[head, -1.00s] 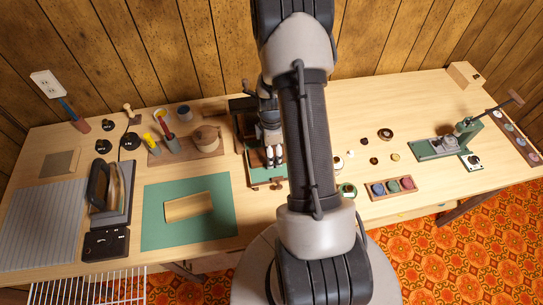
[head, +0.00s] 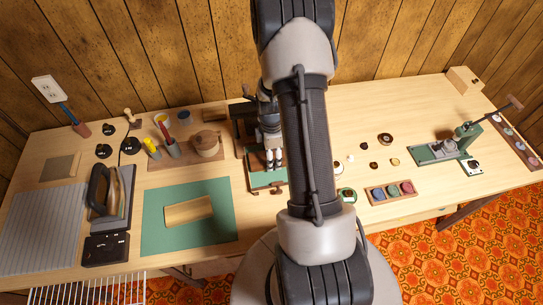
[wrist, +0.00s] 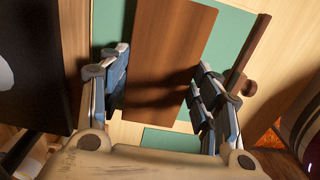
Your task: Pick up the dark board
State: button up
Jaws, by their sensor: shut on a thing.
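The dark board (wrist: 170,45) is a flat, brown rectangular piece seen between my fingers in the wrist view. My gripper (wrist: 163,62) has one finger along each long side of it and is shut on it. Finger shadows fall across its face. In the head view my gripper (head: 270,160) points down over the green-topped wooden frame (head: 266,180), left of my arm. There the fingers largely hide the board. I cannot tell whether it is clear of the surface below.
A black upright shape (wrist: 35,65) stands close left of my gripper in the wrist view. A wooden rail (wrist: 248,50) with a knob runs along the right. In the head view, a green mat (head: 155,235) lies left and a button tray (head: 391,192) right.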

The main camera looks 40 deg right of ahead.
notch_tip(320, 180, up, 20)
jog(key=p, duration=0.5)
jog(key=shift+f, duration=0.25)
jog(key=shift+a, duration=0.1)
jog(key=w+a+m, duration=0.2)
jog(key=a+m, duration=0.3)
jog(key=a, duration=0.7)
jog(key=w+a+f+m, duration=0.1)
jog(key=w+a+m, duration=0.1)
jog(key=a+m, duration=0.4)
jog(key=shift+w+a+m, duration=0.3)
jog(key=shift+w+a, duration=0.1)
jog(key=shift+a, duration=2.45)
jog(key=shift+f, duration=0.1)
